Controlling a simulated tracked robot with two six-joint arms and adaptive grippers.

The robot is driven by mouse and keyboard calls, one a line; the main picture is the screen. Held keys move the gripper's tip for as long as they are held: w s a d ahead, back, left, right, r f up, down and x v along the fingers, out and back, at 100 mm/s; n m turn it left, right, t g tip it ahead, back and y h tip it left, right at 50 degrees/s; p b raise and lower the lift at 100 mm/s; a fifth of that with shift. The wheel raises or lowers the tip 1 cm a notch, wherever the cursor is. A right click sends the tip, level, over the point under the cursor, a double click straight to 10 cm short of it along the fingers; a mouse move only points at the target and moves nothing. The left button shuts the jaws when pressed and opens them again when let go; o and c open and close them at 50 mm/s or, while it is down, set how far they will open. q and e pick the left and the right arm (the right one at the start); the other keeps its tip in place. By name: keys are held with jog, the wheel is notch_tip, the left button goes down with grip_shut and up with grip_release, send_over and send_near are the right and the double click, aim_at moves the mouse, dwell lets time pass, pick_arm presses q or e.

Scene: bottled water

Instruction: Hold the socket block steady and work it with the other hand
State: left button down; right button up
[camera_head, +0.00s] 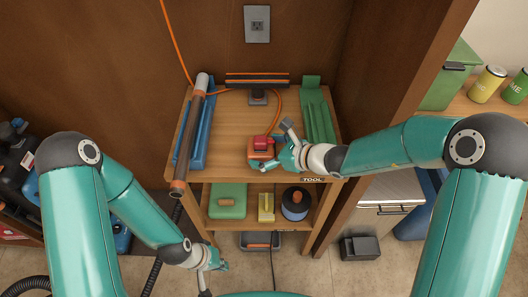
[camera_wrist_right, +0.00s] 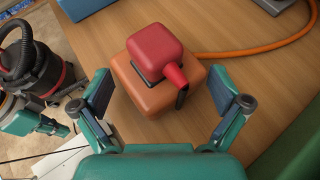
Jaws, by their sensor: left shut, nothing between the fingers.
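The socket block (camera_head: 261,154) is an orange block standing on the wooden bench top near its front edge. A red plug (camera_head: 260,142) sits on top of it; in the right wrist view the orange block (camera_wrist_right: 150,98) has the red plug (camera_wrist_right: 155,48) covering part of its top. My right gripper (camera_head: 280,150) is at the block's right side in the head view. In the right wrist view its open fingers are spread to either side of the block, with gaps between. My left gripper (camera_head: 216,262) is shut and empty, low in front of the bench, far from the block.
An orange cable (camera_head: 277,112) runs from the block across the bench. A dark-and-silver tube (camera_head: 190,130) lies by a blue tray at left; a green tray (camera_head: 317,115) lies at right. A stand (camera_head: 258,95) is at the back. The lower shelf holds a green box (camera_head: 228,201).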

jog(key=shift+c, duration=0.3)
jog(key=c, duration=0.4)
jog(key=shift+s, duration=0.1)
jog(key=shift+c, duration=0.7)
jog(key=o, duration=0.7)
jog(key=shift+c, duration=0.2)
jog(key=v, duration=1.2)
jog(key=shift+f, duration=0.1)
